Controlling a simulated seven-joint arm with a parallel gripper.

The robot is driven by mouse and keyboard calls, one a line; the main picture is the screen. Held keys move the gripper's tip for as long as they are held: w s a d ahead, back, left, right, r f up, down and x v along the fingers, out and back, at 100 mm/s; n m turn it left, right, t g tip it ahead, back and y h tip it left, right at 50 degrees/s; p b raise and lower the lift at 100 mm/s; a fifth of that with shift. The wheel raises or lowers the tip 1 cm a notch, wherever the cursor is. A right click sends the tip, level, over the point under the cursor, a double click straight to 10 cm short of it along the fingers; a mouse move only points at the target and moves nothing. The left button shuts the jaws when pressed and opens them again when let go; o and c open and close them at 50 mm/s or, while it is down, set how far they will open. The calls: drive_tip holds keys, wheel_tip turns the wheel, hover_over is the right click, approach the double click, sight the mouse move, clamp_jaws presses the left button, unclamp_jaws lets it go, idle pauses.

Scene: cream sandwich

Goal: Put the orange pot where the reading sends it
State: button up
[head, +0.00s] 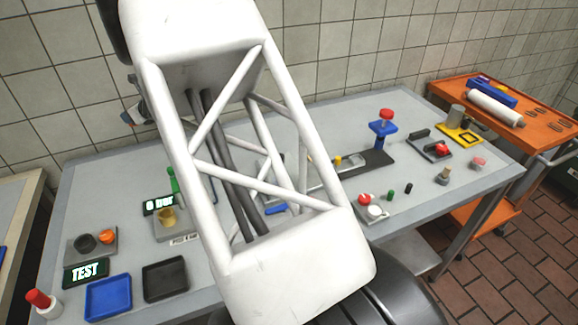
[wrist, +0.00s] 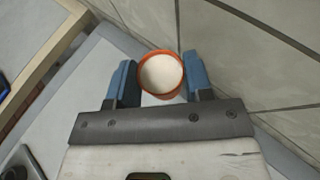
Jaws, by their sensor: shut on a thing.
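The orange pot (wrist: 161,73) sits between the two blue fingers of my gripper (wrist: 158,80) in the wrist view. Pale cream-coloured matter shows inside its rim. In the head view my arm hides most of the gripper, and the pot cannot be made out clearly. A dark display (head: 85,273) at the front left reads "TEST". Behind it is a grey block (head: 80,246) with a dark round part and an orange knob. A blue tray (head: 108,298) and a black tray (head: 165,279) lie side by side at the front left, both looking empty.
A red-topped white bottle (head: 43,303) stands at the front left corner. A blue-and-red device (head: 383,127) stands right of my arm. An orange cart (head: 510,108) is at the far right.

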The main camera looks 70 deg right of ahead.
drive_tip(key=s+d+f+m+h, duration=0.1)
drive_tip(key=s+d+f+h, duration=0.15)
drive_tip(key=s+d, duration=0.7)
drive_tip(key=s+d+f+m+h, duration=0.1)
drive_tip(key=s+d+f+m, duration=0.15)
drive_tip(key=s+d, duration=0.7)
drive_tip(key=shift+m+g+h, duration=0.35)
drive_tip(key=shift+g+h, duration=0.15)
drive_tip(key=shift+h, duration=0.15)
drive_tip(key=s, duration=1.1)
drive_tip(key=s+f, duration=0.1)
drive_tip(key=s, duration=0.5)
drive_tip(key=shift+d+f, duration=0.1)
drive_tip(key=shift+d, duration=0.05)
drive_tip(key=shift+m+g+h, duration=0.3)
drive_tip(key=shift+m+h, duration=0.4)
drive_tip(key=s, duration=1.3)
drive_tip(key=shift+s+a+f, duration=0.1)
drive_tip(key=shift+s+a, duration=0.45)
drive_tip(key=shift+s, duration=0.5)
drive_tip(key=shift+f, duration=0.1)
drive_tip(key=shift+f, duration=2.4)
drive_tip(key=shift+f, duration=0.15)
